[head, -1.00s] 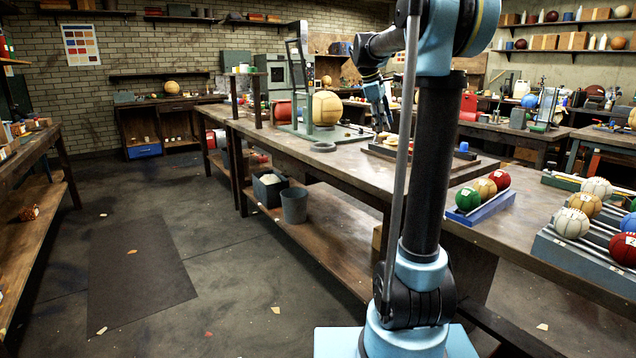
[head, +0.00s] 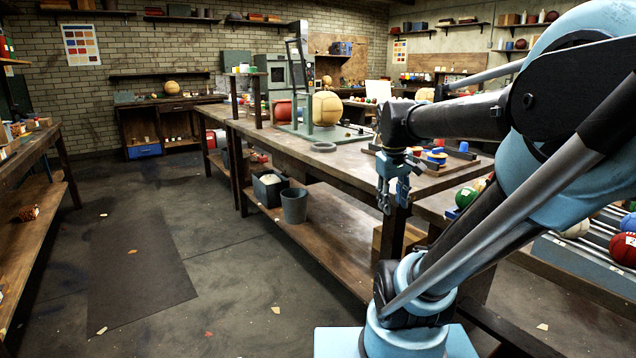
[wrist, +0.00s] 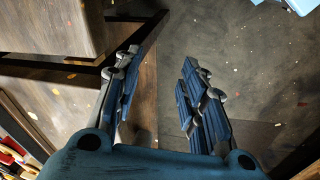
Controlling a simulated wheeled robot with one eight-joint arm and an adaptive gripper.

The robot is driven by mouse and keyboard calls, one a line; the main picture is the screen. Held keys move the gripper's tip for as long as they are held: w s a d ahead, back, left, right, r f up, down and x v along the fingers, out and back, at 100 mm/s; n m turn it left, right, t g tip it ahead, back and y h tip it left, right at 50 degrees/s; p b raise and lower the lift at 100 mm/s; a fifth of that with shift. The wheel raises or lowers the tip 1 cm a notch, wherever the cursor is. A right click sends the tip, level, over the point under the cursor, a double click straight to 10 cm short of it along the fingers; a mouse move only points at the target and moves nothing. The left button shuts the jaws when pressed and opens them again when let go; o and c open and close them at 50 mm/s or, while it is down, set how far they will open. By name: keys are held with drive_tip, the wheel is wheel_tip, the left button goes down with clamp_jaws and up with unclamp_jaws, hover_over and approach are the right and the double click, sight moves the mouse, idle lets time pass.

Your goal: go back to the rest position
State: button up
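My gripper (head: 394,200) hangs down in the head view, in front of the near edge of the long wooden workbench (head: 352,172). In the wrist view my gripper (wrist: 158,88) shows its two blue fingers apart, with only floor and bench parts seen between and beyond them. It holds nothing. My arm crosses the right side of the head view and hides part of the bench and the balls there.
A tan ball (head: 326,108) sits by a green press frame on the bench. A grey bucket (head: 294,205) and a dark bin (head: 268,187) stand on the lower shelf. A dark mat (head: 135,265) lies on open floor at left. A green ball (head: 466,197) shows beside my arm.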

drive_tip(key=s+a+f+m+y, duration=0.1)
drive_tip(key=s+f+m, duration=0.3)
drive_tip(key=s+f, duration=0.7)
drive_tip(key=shift+a+f, duration=0.6)
drive_tip(key=shift+f, duration=0.35)
drive_tip(key=shift+w+f, duration=0.2)
drive_tip(key=shift+w, duration=0.25)
